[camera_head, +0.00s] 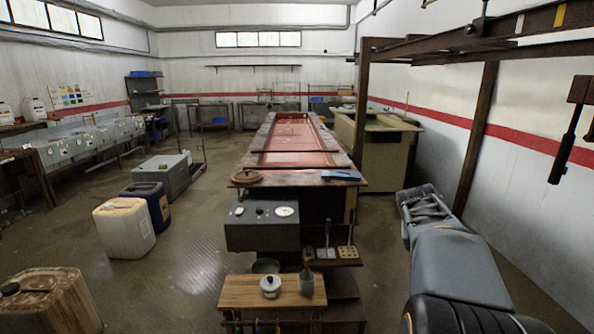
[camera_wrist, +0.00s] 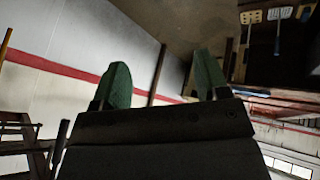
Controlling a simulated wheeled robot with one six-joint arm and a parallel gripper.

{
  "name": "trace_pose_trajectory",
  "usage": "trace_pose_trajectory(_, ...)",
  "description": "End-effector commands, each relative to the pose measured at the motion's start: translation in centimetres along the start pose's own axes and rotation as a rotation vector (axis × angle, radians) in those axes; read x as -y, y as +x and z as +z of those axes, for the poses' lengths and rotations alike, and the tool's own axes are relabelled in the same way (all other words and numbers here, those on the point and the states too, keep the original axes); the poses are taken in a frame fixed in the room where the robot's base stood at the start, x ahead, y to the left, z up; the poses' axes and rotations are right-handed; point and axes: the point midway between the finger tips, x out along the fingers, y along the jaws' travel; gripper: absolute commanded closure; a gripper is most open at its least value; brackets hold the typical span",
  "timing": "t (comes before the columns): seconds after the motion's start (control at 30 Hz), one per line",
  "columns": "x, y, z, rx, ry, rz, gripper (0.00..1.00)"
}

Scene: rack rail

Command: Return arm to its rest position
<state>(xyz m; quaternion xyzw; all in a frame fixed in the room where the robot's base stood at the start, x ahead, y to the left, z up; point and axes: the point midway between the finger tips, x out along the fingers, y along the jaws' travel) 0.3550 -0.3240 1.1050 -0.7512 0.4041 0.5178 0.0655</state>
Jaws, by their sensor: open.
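My arm (camera_head: 452,262) shows at the lower right of the head view, grey, extending forward over the floor between the table and the right wall. I cannot make out my gripper's fingertips in the head view. In the wrist view, my gripper (camera_wrist: 162,80) has two green-padded fingers standing wide apart. Nothing is between them. The wrist view is tilted, with the wall's red stripe running across behind the fingers.
A long table with a red top (camera_head: 295,135) runs down the middle. A wooden stand (camera_head: 240,291) with a white pot (camera_head: 270,286) is in front. A rusty rail frame (camera_head: 477,140) stands right. Jerrycans (camera_head: 124,228) stand left.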

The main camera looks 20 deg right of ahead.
Motion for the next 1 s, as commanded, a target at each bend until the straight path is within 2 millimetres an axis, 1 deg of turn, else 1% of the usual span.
trace_pose_trajectory(0.03,3.3,-0.9,2.3,0.022,-0.066,-0.076,0.32)
trace_pose_trajectory(0.07,5.2,-1.4,3.8,0.037,-0.105,-0.121,0.32)
trace_pose_trajectory(0.1,7.5,-2.0,5.9,0.055,-0.153,-0.18,0.32)
trace_pose_trajectory(0.17,10.6,-3.0,9.1,0.079,-0.223,-0.261,0.32)
trace_pose_trajectory(0.2,12.3,-3.7,11.3,0.094,-0.266,-0.312,0.32)
trace_pose_trajectory(0.27,14.6,-4.8,14.5,0.113,-0.326,-0.381,0.32)
trace_pose_trajectory(0.3,15.9,-5.6,16.5,0.123,-0.362,-0.423,0.32)
trace_pose_trajectory(0.4,18.2,-7.4,21.0,0.135,-0.439,-0.508,0.32)
trace_pose_trajectory(0.43,18.6,-7.9,22.1,0.132,-0.463,-0.526,0.32)
trace_pose_trajectory(0.5,19.3,-9.0,23.5,0.113,-0.515,-0.555,0.32)
trace_pose_trajectory(0.53,19.6,-9.5,23.8,0.1,-0.534,-0.564,0.32)
trace_pose_trajectory(0.6,20.0,-10.6,23.9,0.068,-0.566,-0.584,0.32)
trace_pose_trajectory(0.7,20.5,-11.5,24.2,0.048,-0.594,-0.6,0.32)
trace_pose_trajectory(1.0,20.8,-11.6,24.4,0.045,-0.608,-0.604,0.32)
